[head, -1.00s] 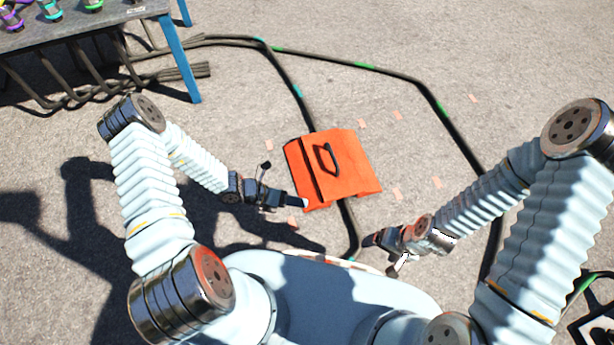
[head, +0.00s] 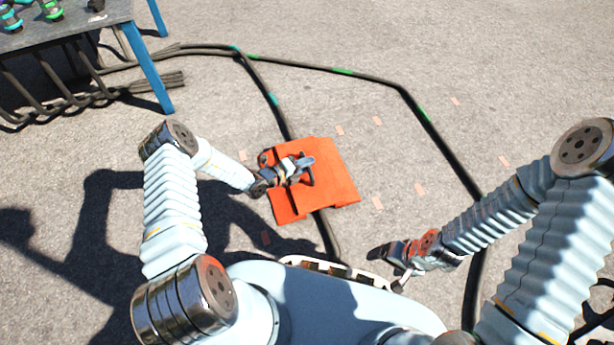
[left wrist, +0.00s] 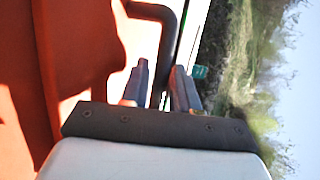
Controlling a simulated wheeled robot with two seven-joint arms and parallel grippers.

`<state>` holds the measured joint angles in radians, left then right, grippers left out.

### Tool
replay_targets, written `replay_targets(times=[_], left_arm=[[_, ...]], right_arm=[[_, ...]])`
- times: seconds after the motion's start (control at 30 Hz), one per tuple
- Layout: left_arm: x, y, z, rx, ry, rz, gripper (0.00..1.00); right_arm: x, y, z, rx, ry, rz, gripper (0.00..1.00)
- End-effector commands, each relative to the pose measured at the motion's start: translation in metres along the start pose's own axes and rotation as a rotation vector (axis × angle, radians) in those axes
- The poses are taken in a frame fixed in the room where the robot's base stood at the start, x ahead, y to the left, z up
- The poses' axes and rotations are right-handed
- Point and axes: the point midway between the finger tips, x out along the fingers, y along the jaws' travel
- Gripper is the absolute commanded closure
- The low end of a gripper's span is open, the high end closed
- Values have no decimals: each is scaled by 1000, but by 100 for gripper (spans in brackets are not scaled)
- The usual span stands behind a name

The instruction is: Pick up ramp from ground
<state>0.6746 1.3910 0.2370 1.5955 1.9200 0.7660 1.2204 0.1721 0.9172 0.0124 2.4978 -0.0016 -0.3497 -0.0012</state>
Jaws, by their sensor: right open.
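The orange ramp (head: 335,190) lies flat on the ground across a dark cable. It has a dark looped handle on top, partly hidden by my left gripper in the head view. My left gripper (head: 304,168) is over the ramp at this handle. In the left wrist view the handle (left wrist: 166,20) passes between the two fingers of my left gripper (left wrist: 163,84), and orange ramp surface (left wrist: 85,40) fills the left side. Whether the fingers press on the handle is unclear. My right gripper (head: 385,258) is open and empty, low and to the right of the ramp.
Dark cables (head: 440,140) run over the ground behind and to the right of the ramp. A table (head: 70,22) with blue legs stands at the upper left, with cables beneath it. Small orange marks (head: 420,189) lie on otherwise open ground.

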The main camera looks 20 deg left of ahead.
Motion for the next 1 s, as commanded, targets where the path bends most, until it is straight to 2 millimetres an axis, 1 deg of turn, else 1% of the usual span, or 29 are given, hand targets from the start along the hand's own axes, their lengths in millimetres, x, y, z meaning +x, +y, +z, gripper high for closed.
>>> replay_targets(times=[0.03,0.13,0.23,0.4,0.43,0.6,0.63,1.0], left_arm=[[10,3,-1,2,1,-1,71],[22,2,-1,0,1,1,71],[27,1,-1,0,1,0,71],[27,0,0,0,1,1,71],[27,0,0,0,1,1,72],[26,0,0,0,1,1,98],[26,0,0,0,1,1,100],[26,0,0,-1,1,1,100]], right_arm=[[6,2,0,0,1,0,17],[8,3,0,1,2,0,17],[8,3,0,1,2,0,17],[8,3,0,1,2,0,17],[8,3,0,1,2,0,17],[8,3,0,1,2,0,17],[8,3,0,1,2,0,17],[8,3,0,1,2,0,17]])
